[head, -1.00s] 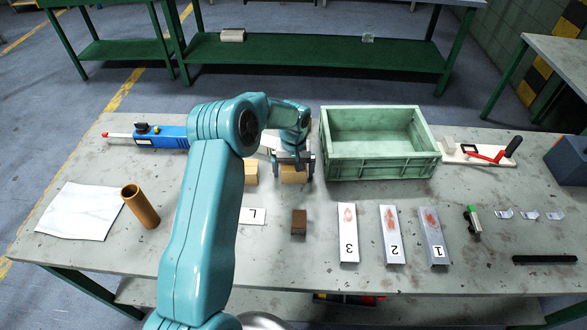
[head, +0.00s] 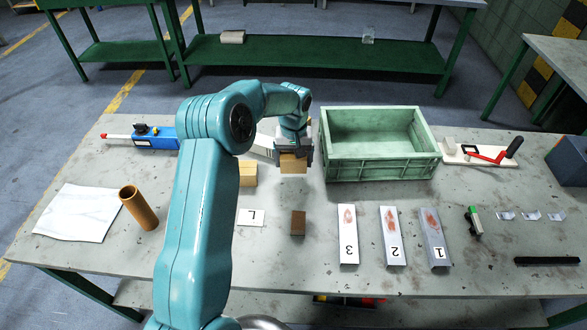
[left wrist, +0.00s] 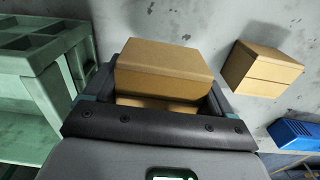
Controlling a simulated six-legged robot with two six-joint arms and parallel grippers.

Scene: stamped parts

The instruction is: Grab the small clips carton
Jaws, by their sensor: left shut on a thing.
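A small brown carton (head: 293,166) is between the fingers of my left gripper (head: 294,153), left of the green crate. In the left wrist view the carton (left wrist: 165,68) sits between the fingers, and my left gripper (left wrist: 158,98) is shut on it. A second, similar carton (head: 248,174) stands on the table just left of it; it also shows in the left wrist view (left wrist: 262,70). I cannot read which carton is for clips. My right gripper is not in view.
A green crate (head: 385,170) stands close right of the held carton. A blue tool (head: 158,138) lies at the back left.

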